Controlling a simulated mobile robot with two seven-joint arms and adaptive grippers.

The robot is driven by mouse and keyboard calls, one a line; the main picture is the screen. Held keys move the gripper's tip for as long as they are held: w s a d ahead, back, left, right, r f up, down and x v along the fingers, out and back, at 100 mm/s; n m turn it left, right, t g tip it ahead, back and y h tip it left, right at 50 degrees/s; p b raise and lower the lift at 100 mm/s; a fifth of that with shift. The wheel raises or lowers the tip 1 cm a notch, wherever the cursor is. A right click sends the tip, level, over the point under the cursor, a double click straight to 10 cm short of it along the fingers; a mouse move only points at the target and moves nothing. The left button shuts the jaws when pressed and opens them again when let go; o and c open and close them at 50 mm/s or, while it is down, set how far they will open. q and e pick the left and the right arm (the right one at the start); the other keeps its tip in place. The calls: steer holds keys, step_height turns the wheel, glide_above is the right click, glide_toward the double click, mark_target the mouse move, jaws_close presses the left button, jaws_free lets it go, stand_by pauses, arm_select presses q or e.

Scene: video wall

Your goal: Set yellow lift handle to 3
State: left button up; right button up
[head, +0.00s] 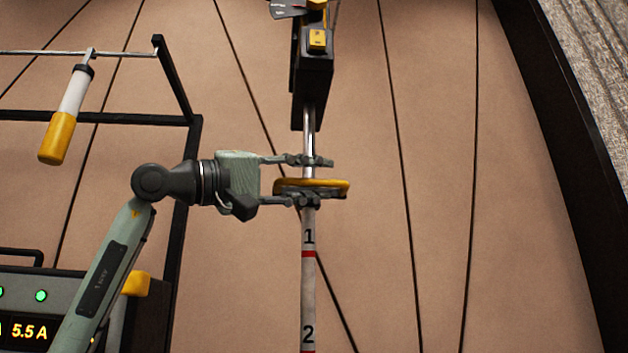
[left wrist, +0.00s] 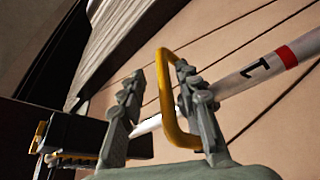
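The yellow lift handle (head: 338,187) is a flat loop around the vertical rod, just above the white scale pole (head: 308,275). The pole shows the number 1 close below the handle and 2 farther down, each with a red band; no 3 is in view. My left gripper (head: 318,179) is open, one finger above the handle and one just below it. In the left wrist view the handle (left wrist: 166,100) stands between the spread fingers of the gripper (left wrist: 163,82), nearer the right finger; contact is unclear. My right gripper is not in view.
A black housing with a yellow part (head: 317,40) sits at the rod's top. A white-and-yellow hanging handle (head: 58,138) and black frame (head: 187,100) are at left. A panel reads 5.5 A (head: 30,331) at lower left. Room right of the pole is clear.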

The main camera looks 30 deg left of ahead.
arm_select(q)
steer(key=shift+f, duration=0.1)
steer(key=v, duration=1.2)
stand_by(0.4)
